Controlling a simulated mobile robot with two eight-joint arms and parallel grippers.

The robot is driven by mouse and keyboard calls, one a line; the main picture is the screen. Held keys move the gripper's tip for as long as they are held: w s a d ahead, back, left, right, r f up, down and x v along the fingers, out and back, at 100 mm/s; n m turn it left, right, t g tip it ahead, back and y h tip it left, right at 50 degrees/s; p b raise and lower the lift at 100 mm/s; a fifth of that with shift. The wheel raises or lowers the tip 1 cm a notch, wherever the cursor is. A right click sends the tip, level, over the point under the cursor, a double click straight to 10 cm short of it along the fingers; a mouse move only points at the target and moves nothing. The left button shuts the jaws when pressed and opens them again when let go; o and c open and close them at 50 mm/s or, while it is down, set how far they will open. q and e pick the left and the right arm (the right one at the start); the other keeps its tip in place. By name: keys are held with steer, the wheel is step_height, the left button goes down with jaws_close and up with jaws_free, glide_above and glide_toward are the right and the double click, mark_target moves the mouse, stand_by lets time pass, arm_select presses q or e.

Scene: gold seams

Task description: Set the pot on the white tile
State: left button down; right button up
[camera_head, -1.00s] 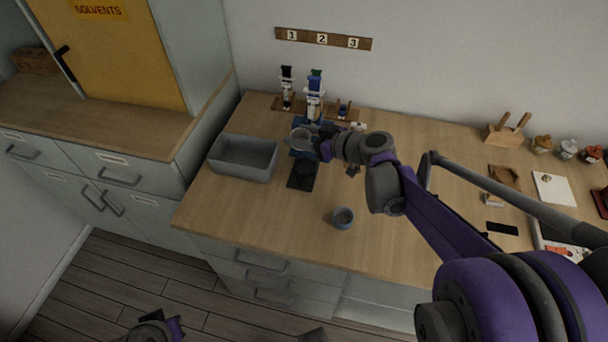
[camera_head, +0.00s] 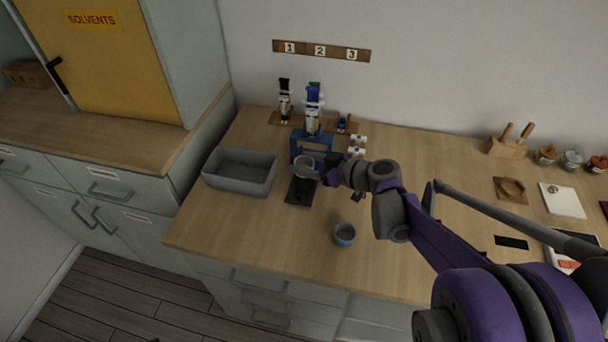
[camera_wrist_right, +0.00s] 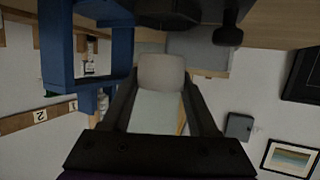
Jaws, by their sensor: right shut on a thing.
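My right gripper (camera_head: 318,167) is shut on a pale grey, round cup-like pot (camera_head: 303,164), held in front of the blue stand and above a dark pad (camera_head: 300,190). In the right wrist view the pot (camera_wrist_right: 160,72) sits between the two fingers (camera_wrist_right: 160,105). A white tile (camera_head: 566,203) lies flat at the right of the bench, far from the gripper, with a small object near its back left corner. A small blue-grey cup (camera_head: 344,234) stands near the front edge. My left gripper is out of view.
A grey bin (camera_head: 240,171) stands at the left of the bench. A blue stand (camera_head: 298,146) and several figure-like items stand behind the gripper. A wooden block with pegs (camera_head: 506,148) and several jars are at the back right. A black slab (camera_head: 511,242) lies front right.

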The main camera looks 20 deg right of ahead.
steer(key=shift+f, duration=2)
steer(key=shift+b, duration=0.3)
